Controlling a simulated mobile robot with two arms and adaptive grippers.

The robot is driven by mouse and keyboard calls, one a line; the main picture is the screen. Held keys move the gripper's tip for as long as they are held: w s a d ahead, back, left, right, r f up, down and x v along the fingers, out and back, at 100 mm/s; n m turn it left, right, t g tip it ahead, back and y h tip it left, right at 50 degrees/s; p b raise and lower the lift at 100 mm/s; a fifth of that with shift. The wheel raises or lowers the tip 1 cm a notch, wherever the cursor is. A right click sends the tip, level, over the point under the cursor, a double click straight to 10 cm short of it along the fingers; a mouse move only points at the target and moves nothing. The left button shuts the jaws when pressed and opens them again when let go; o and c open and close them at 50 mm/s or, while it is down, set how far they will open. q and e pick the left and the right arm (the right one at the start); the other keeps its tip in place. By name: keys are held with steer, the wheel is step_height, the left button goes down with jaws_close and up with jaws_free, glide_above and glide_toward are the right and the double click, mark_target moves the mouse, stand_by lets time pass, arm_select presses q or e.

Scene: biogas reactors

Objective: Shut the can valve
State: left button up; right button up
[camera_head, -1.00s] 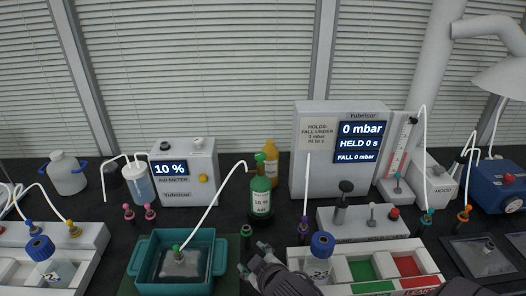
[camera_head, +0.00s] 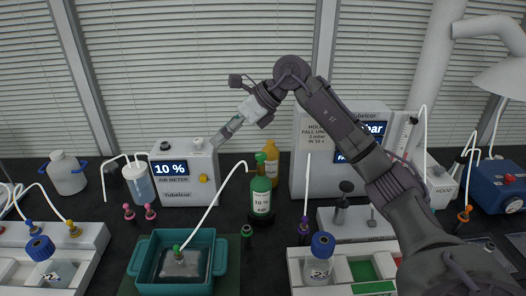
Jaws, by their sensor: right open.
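The green can (camera_head: 261,200) with a "10 %" label stands upright on the dark bench, left of the middle. Its green valve (camera_head: 260,159) sits on top; whether it is open or shut is too small to tell. A white tube (camera_head: 213,205) runs from near the can's top down to the teal tub. My right gripper (camera_head: 217,141) is open and empty, above and left of the can, pointing down-left in front of the air meter's top right corner. It touches neither can nor valve. My left gripper is out of view.
A yellow can (camera_head: 270,152) stands just behind the green one. The air meter (camera_head: 184,176) reading 10 % is to the left. The teal tub (camera_head: 216,257) is in front. My right arm covers part of the pressure box (camera_head: 312,160) and the bench at right.

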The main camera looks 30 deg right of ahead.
mark_target(262, 154)
steer(key=s+d+r+m+g+h, duration=0.1)
steer(key=s+d+r+h, duration=0.15)
steer(key=d, duration=0.45)
steer(key=s+d+r+m+g+h, duration=0.1)
steer(key=s+d+h, duration=0.15)
steer(key=d, duration=0.45)
steer(key=p+x, duration=0.1)
steer(key=x, duration=0.8)
steer(key=w+p+x, duration=0.1)
steer(key=x, duration=0.4)
steer(key=shift+d+r+p, duration=0.15)
steer(key=shift+d+p, duration=0.1)
steer(key=shift+p, duration=0.05)
jaws_close()
